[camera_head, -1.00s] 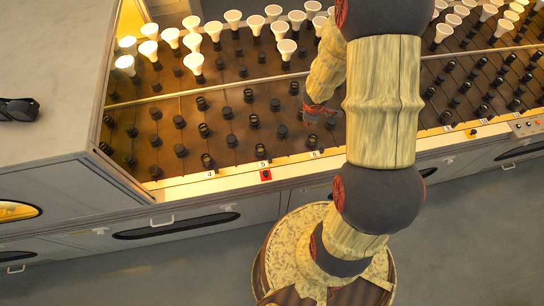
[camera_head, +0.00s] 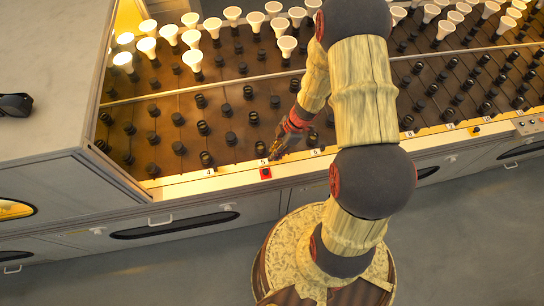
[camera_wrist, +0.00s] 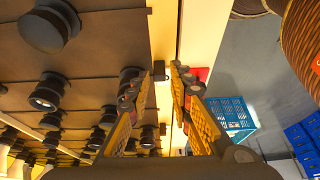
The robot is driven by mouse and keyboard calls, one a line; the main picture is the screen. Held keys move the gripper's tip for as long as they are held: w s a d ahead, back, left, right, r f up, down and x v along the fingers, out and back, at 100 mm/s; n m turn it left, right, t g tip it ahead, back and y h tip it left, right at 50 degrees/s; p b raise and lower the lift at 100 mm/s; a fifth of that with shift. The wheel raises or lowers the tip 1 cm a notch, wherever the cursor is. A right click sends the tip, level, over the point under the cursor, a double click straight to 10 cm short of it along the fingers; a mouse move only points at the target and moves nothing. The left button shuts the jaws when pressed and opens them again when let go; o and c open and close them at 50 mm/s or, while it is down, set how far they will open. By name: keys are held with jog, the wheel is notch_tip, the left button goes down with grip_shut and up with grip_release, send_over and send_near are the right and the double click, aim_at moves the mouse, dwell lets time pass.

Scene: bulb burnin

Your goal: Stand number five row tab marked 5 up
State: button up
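The number 5 row tab is a small red piece (camera_head: 265,173) on the front ledge, just below a white label marked 5 (camera_head: 261,162). It looks folded down over the ledge's front edge, though it is too small to be sure. My gripper (camera_head: 276,153) is just above and right of it, pointing down and left. In the wrist view my gripper (camera_wrist: 163,72) is open over the pale ledge. A red patch (camera_wrist: 201,74), likely the tab, shows partly hidden behind the right finger. A small dark piece shows between the fingertips.
The pale ledge (camera_head: 225,182) runs along the rack's front, with labels 4 and 6 either side. Black sockets (camera_head: 204,127) fill the brown rack behind it, with white bulbs (camera_head: 287,46) farther back. A blue crate (camera_wrist: 230,115) stands on the floor.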

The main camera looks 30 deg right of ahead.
aim_at(265, 160)
jog(key=shift+b+x, duration=0.45)
jog(key=shift+x, duration=0.95)
jog(key=shift+c, duration=0.8)
jog(key=c, duration=0.4)
